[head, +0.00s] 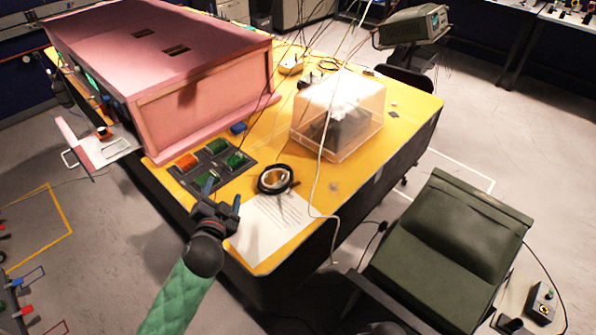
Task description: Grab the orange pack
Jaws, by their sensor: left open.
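The orange pack (187,162) lies in the far-left compartment of a dark tray (212,164) on the yellow table. Green packs (237,160) fill other compartments of the tray. My left gripper (222,196) is open and empty, at the near edge of the tray, closer to the camera than the orange pack and to its right. It is apart from the orange pack and partly covers the tray's near corner. Its exact height above the table is hard to tell. My right gripper is not in view.
A large pink foam enclosure (200,105) stands just behind the tray. A round black-rimmed dish (275,179) and a paper sheet (266,232) lie to the tray's right. A clear box (350,120) stands farther right, with loose cables. A green chair (445,250) stands beside the table.

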